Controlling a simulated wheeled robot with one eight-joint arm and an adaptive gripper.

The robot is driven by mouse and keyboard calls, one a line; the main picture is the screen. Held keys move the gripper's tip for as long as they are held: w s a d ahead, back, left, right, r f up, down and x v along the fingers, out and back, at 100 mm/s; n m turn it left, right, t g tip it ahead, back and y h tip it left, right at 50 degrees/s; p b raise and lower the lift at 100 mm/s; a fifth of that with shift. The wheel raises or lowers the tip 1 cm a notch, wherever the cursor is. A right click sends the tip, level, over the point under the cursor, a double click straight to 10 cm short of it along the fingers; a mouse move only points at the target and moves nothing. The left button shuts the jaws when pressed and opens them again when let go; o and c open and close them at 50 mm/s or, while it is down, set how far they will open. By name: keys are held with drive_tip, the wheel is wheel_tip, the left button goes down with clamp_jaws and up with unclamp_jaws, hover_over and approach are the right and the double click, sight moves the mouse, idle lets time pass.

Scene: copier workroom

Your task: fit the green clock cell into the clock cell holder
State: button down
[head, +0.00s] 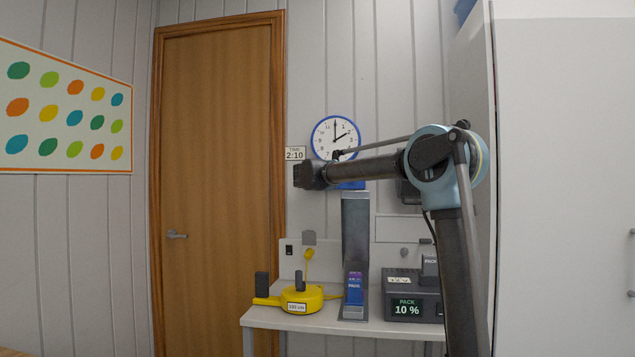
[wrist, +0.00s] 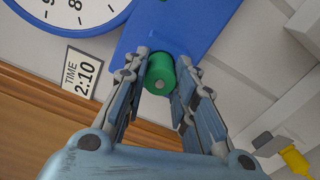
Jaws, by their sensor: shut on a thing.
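The green clock cell (wrist: 160,74) is a short green cylinder with a small pale stud on its near end. My gripper (wrist: 163,80) is shut on it, one finger on each side. A blue panel (wrist: 195,25), apparently the clock cell holder, is behind the cell in the wrist view. It also shows below the clock in the head view (head: 351,186), partly covered by my arm. The cell's far end is hidden, so I cannot tell whether it touches or sits in the holder. My fingers are not clear in the head view.
The wall clock (head: 335,137) and the time sign (head: 295,153) are beside the holder. Below, a white table (head: 330,325) bears a yellow device (head: 302,298), a grey stand with a blue pack (head: 355,288) and a charger reading 10 % (head: 407,309). A white cabinet (head: 560,180) stands right.

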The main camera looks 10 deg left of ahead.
drive_tip(key=shift+w, duration=0.3)
drive_tip(key=c, duration=1.2)
unclamp_jaws()
drive_tip(key=shift+c, duration=0.2)
drive_tip(key=s, duration=1.2)
drive_tip(key=shift+a, duration=0.2)
drive_tip(key=shift+f, duration=0.1)
